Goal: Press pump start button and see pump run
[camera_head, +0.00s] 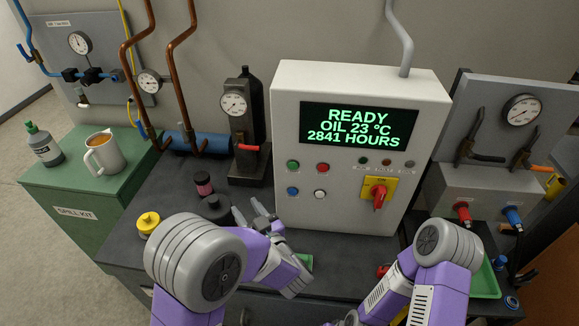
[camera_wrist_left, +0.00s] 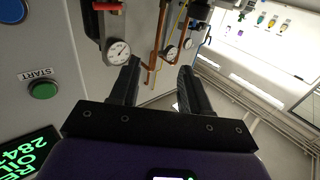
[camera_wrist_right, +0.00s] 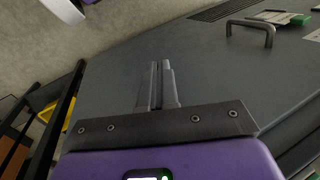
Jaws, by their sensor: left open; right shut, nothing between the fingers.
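The grey control cabinet (camera_head: 285,110) stands at the back of the bench. Its display (camera_head: 362,125) reads READY, OIL 23 °C, 2841 HOURS. A green button (camera_head: 293,166) sits below the display at the left. In the left wrist view a green button (camera_wrist_left: 43,90) is labelled START, beside part of the display (camera_wrist_left: 28,160). My left gripper (camera_head: 248,211) is open and empty, left of and below the buttons, apart from them. Its spread fingers show in the left wrist view (camera_wrist_left: 158,85). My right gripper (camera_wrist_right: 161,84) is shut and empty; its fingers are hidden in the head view.
Red (camera_head: 322,167), blue (camera_head: 292,191) and white (camera_head: 320,195) buttons surround the green one. A red rotary switch (camera_head: 378,192) sits right of them. A gauge stand (camera_head: 242,130) and dark jar (camera_head: 215,208) stand left of the cabinet. A mug (camera_head: 104,153) stands on the green box.

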